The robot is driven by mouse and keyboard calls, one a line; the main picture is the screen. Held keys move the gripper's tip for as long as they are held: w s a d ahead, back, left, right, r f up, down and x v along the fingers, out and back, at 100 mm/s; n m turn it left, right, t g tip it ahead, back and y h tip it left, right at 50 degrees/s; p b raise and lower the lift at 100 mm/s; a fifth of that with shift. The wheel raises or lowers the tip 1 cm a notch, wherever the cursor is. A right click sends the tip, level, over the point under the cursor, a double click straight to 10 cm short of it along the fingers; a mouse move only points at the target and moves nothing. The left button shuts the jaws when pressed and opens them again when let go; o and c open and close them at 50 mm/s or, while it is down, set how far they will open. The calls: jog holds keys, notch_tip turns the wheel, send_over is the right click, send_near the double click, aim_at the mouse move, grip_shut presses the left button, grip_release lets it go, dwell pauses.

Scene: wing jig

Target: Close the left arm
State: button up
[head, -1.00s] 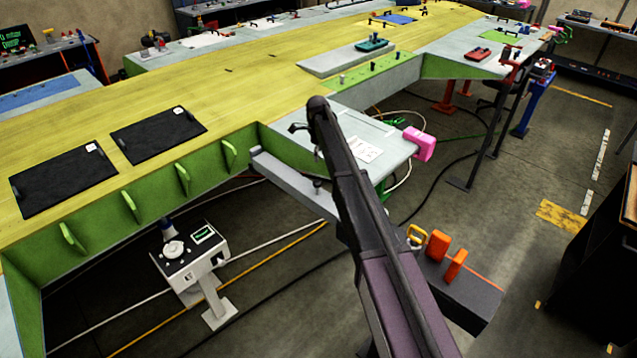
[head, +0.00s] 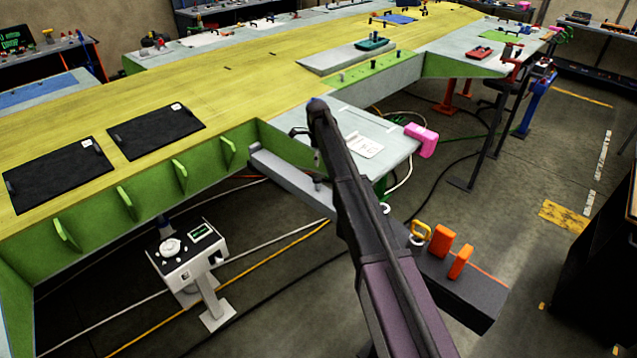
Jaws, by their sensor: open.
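A grey bar-like arm (head: 285,180) sticks out from the green edge of the wing jig (head: 235,150), angled down to the right. I take it for the left arm, but cannot be sure. A small dark knob (head: 320,184) stands on it. I see no contact with the bar.
A dark block with orange handles (head: 443,238) and a yellow loop lies right of my arm. A pink block (head: 421,139) sits at the panel corner. A white instrument box (head: 188,262) stands below the jig. Cables cross the floor; the right floor is fairly open.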

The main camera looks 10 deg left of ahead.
aim_at(318, 177)
jog(key=shift+f+b, duration=4.5)
jog(key=shift+f, duration=0.3)
grip_shut()
jog(key=shift+w+a, duration=0.75)
jog(key=shift+a, duration=0.25)
jog(key=shift+w+a, duration=0.8)
jog(key=shift+a, duration=0.2)
jog(key=shift+w+a, duration=0.75)
jog(key=shift+a, duration=0.25)
grip_release()
jog(key=shift+w+a, duration=0.1)
jog(key=shift+d, duration=0.25)
